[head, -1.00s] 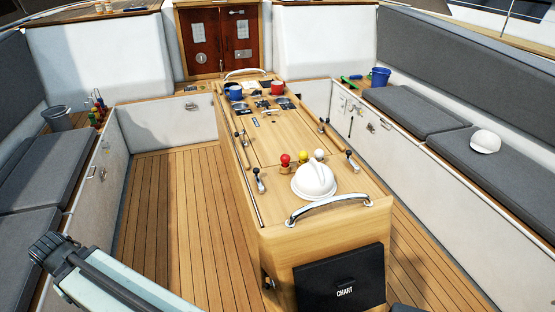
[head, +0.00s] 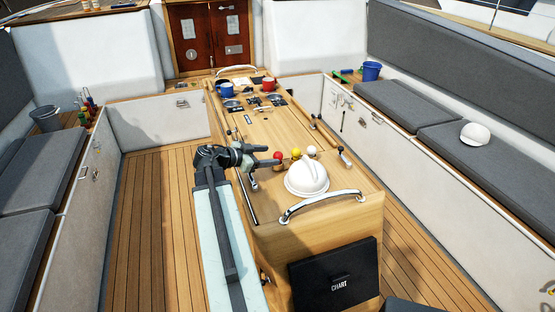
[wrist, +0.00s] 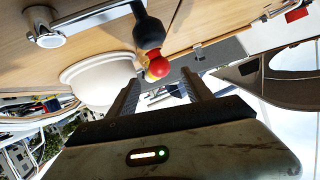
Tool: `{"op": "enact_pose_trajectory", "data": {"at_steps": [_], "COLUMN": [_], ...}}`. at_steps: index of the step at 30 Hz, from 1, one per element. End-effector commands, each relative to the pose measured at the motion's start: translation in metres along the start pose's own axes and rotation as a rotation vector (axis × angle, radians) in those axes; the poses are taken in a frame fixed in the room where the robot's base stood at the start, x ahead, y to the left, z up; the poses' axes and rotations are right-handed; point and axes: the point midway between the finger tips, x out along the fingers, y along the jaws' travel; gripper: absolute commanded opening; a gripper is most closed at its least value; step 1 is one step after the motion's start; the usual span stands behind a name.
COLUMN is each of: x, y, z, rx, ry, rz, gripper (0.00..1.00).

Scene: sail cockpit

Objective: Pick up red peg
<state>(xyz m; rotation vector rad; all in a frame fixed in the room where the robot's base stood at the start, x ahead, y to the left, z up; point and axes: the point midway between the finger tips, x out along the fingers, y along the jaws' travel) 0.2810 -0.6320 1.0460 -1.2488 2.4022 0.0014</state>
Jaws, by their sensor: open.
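The red peg (head: 277,155) has a round red head and stands on the wooden console beside the yellow-headed peg (head: 296,154). In the wrist view the red peg (wrist: 160,68) shows ahead of my jaws, roughly in line with the gap between them, with yellow overlapping it. My gripper (head: 272,162) is open and empty, pointing right at the red peg in the head view, very close to it. In the wrist view my gripper's two fingers (wrist: 160,84) are spread apart. The peg's lower part is hidden.
A lever (head: 345,156) and a chrome rail (head: 318,202) stand on the console. Blue (head: 225,89) and red mugs (head: 268,84) are at its far end.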

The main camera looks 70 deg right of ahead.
Motion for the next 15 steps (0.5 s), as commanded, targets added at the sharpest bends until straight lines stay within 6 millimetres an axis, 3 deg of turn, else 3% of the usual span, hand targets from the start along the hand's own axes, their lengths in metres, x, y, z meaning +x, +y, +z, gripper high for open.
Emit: {"op": "enact_pose_trajectory", "data": {"at_steps": [7, 15], "x": [0.016, 0.058], "y": [-0.001, -0.002], "z": [0.004, 0.008], "rx": [0.000, -0.001], "ry": [-0.001, -0.002], "rz": [0.000, 0.000], "gripper": [0.59, 0.59]}}
